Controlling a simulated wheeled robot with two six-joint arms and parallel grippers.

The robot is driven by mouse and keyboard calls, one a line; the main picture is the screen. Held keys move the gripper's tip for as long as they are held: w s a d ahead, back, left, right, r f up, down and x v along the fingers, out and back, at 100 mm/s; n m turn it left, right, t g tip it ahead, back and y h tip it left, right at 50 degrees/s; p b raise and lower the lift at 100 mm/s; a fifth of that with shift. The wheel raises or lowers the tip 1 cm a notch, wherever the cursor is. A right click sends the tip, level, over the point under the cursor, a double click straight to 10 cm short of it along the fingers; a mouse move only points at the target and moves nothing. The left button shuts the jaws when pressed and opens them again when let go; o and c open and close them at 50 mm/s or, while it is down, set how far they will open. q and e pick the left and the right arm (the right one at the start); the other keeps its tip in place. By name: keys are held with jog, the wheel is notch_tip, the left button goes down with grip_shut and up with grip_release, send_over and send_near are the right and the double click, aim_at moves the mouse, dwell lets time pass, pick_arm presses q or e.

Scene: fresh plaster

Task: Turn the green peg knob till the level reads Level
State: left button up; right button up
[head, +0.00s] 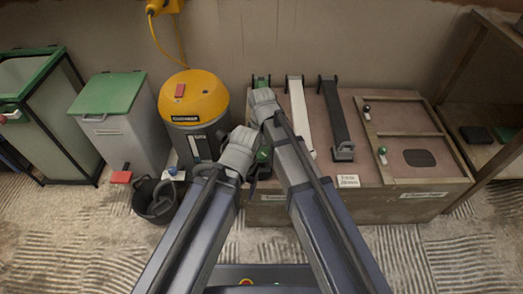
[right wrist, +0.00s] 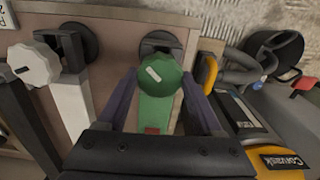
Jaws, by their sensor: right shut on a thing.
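The green peg knob (right wrist: 162,75) sits in the middle of the right wrist view, at the end of a green bar (right wrist: 156,112) on the bench. A pale mark runs across its top. My right gripper (right wrist: 158,78) is shut on the knob, with one finger on each side. In the head view the knob (head: 263,154) shows only partly, between my arm links. A small red piece (right wrist: 152,131) shows on the green bar, partly hidden by the gripper body. I cannot read any level.
A white bar (head: 299,110) and a black bar (head: 334,112) lie right of the green one on the bench (head: 370,200). A yellow vacuum (head: 194,98), a black bucket (head: 155,203) and a green-lidded bin (head: 108,95) stand to the left.

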jog(key=o, duration=1.4)
jog(key=shift+c, duration=0.2)
notch_tip(320, 180, up, 8)
jog(key=p, duration=0.8)
jog(key=shift+f, duration=0.1)
jog(key=shift+s, duration=0.1)
jog(key=s+d+n+h, duration=0.1)
jog(key=s+d+n, duration=0.2)
jog(key=s, duration=1.2)
jog(key=shift+d+n, duration=0.3)
jog(key=shift+d, duration=1.25)
